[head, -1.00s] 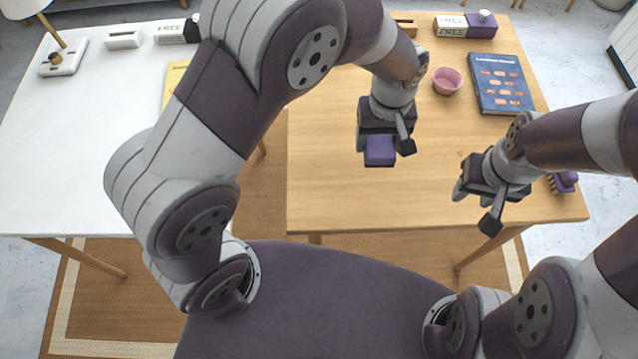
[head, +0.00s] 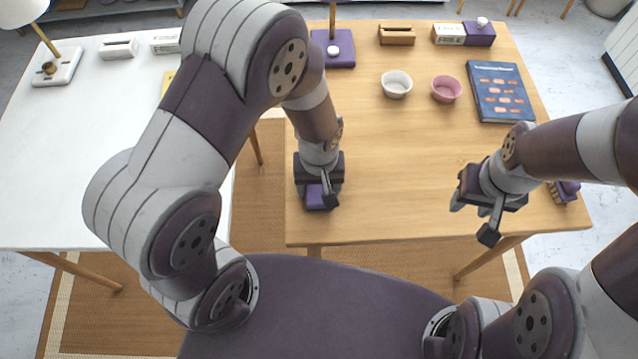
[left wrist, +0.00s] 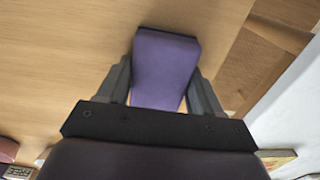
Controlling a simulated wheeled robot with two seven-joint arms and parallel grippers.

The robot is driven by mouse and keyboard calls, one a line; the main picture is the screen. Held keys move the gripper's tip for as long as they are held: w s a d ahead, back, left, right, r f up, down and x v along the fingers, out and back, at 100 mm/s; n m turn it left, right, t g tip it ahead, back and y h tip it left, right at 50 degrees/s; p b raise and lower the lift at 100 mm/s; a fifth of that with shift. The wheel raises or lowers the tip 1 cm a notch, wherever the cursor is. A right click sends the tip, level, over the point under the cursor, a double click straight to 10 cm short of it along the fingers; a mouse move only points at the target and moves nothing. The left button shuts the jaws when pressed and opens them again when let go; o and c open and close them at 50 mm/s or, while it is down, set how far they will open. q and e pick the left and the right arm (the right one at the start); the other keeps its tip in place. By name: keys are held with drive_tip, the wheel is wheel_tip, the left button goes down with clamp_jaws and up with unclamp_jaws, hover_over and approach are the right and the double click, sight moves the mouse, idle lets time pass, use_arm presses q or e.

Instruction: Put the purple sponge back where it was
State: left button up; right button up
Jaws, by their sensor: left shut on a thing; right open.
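The purple sponge (head: 314,197) is between the fingers of my left gripper (head: 318,203), which is shut on it near the left front corner of the wooden table (head: 400,205). In the left wrist view the sponge (left wrist: 165,68) sits between both fingers (left wrist: 165,88), over the wood near the table edge. I cannot tell whether it touches the tabletop. My right gripper (head: 474,222) is open and empty over the right front part of the table.
A white bowl (head: 397,84), a pink bowl (head: 446,89) and a blue book (head: 500,91) are further back. A purple brush-like thing (head: 566,191) lies at the right edge, partly behind my right arm. A white table (head: 60,180) stands left across a gap. The wooden table's middle is clear.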

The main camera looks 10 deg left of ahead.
use_arm(q)
drive_tip(key=shift+f, duration=0.1)
drive_tip(key=o, duration=1)
wheel_tip(320, 180, up, 12)
drive_tip(key=p, duration=0.2)
drive_tip(key=s+a+r+m, duration=0.1)
drive_tip(key=a, duration=0.2)
drive_tip(key=s+a+m+t, duration=0.1)
drive_tip(key=a, duration=0.2)
drive_tip(key=s+a+r+m, duration=0.1)
drive_tip(key=a, duration=0.2)
drive_tip(key=shift+s+r, duration=0.1)
drive_tip(key=shift+r, duration=0.25)
